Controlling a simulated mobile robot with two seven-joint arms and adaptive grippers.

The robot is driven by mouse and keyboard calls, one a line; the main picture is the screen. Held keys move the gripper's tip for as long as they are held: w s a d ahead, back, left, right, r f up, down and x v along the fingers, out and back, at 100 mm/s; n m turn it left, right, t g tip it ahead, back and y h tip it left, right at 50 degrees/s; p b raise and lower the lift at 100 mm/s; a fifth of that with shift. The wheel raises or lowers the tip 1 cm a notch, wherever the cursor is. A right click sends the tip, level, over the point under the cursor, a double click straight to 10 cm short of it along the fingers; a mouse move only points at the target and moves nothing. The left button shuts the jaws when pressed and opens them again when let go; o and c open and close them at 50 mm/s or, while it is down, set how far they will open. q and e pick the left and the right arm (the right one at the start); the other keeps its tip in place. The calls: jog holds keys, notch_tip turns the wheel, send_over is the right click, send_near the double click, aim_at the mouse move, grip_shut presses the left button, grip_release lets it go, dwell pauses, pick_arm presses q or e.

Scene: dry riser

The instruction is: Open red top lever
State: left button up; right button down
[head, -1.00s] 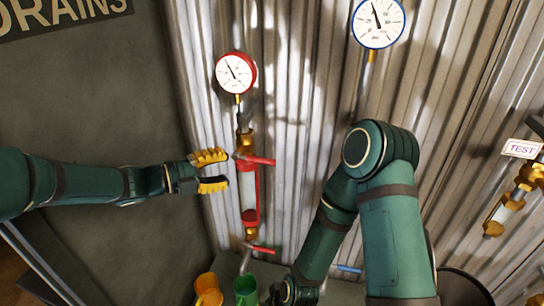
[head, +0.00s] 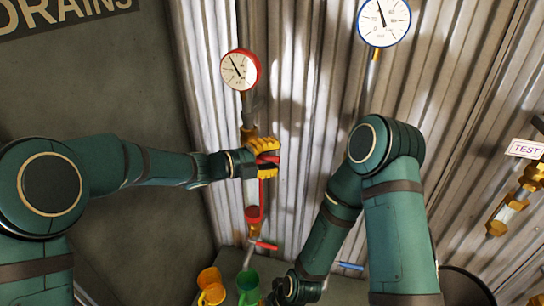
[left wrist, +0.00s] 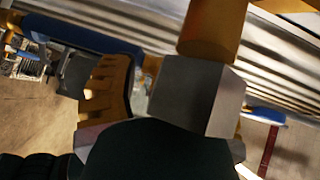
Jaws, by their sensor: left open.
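The red top lever (head: 268,158) sits on the red-framed sight tube (head: 257,200) below the red gauge (head: 240,70), mostly hidden by my left gripper. My left gripper (head: 268,160) is open, with its yellow fingers at the lever; I cannot tell whether they touch it. One ridged yellow finger (left wrist: 108,90) shows in the left wrist view, beside a blurred grey block and a brass-coloured cylinder. My right arm reaches down in the middle of the head view, and its gripper fingers are not visible.
A second red lever (head: 264,244) is at the tube's foot. Orange (head: 210,288) and green (head: 247,287) cups stand below it. A blue gauge (head: 383,20) is on the corrugated wall right of the red one. Brass fittings with a TEST sign (head: 525,149) are far right.

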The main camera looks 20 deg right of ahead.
pick_arm(q)
grip_shut()
